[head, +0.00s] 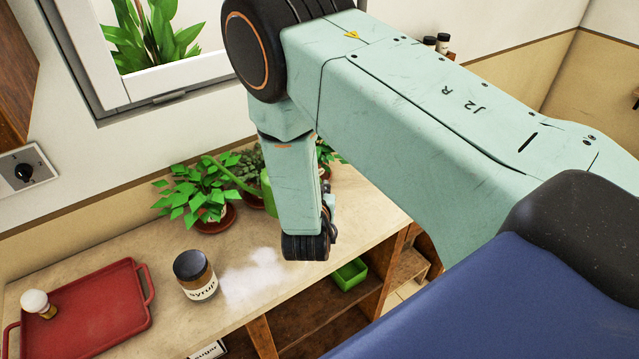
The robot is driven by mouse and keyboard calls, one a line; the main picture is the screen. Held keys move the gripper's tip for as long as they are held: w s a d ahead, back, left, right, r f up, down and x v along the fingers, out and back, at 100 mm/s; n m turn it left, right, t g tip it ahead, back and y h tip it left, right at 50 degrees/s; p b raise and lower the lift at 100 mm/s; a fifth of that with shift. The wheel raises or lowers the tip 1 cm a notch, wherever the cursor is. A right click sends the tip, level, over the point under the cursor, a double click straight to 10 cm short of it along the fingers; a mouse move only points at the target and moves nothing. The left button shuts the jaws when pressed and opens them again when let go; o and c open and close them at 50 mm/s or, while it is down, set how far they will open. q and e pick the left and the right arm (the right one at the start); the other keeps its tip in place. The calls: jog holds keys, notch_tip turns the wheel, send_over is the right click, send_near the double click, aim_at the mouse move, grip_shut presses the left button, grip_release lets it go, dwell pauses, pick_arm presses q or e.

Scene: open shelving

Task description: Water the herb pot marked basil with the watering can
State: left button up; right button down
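A green watering can (267,190) shows beside my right forearm, which hides much of it. Its spout (236,178) reaches up and left over a leafy herb in a terracotta pot (222,222). A darker, small-leaved herb (248,168) stands behind the spout. A third green herb (328,153) is mostly hidden behind my arm. I can read no basil marking on any pot. My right arm comes in from the right and bends down over the counter. Its gripper is hidden behind my forearm and wrist, so I cannot tell whether it holds the can. My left gripper is not in view.
A red tray (95,318) with a white-topped shaker (38,304) lies at the left. A green bin (348,274) sits on the shelf below. A window (165,75) is behind.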

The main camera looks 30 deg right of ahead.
jog(key=shift+w+d+r, duration=0.1)
jog(key=shift+d+r, duration=0.05)
jog(key=shift+r, duration=0.2)
jog(key=shift+w+r+n+p, duration=0.1)
jog(key=shift+r+n+p, duration=0.2)
jog(key=shift+p, duration=0.25)
notch_tip(320, 180, up, 6)
jog(key=n+g+h+p, duration=0.1)
jog(key=n+p, duration=0.1)
jog(key=p, duration=0.2)
jog(key=shift+n+h, duration=0.3)
jog(key=shift+h, duration=0.1)
jog(key=shift+a, duration=0.25)
jog(key=shift+s+d+r, duration=0.15)
jog(key=shift+s, duration=0.2)
jog(key=shift+d, duration=0.2)
jog(key=shift+w+a, duration=0.1)
jog(key=shift+w, duration=0.1)
jog(key=shift+a, duration=0.2)
jog(key=shift+s+d, duration=0.15)
jog(key=shift+d, duration=0.1)
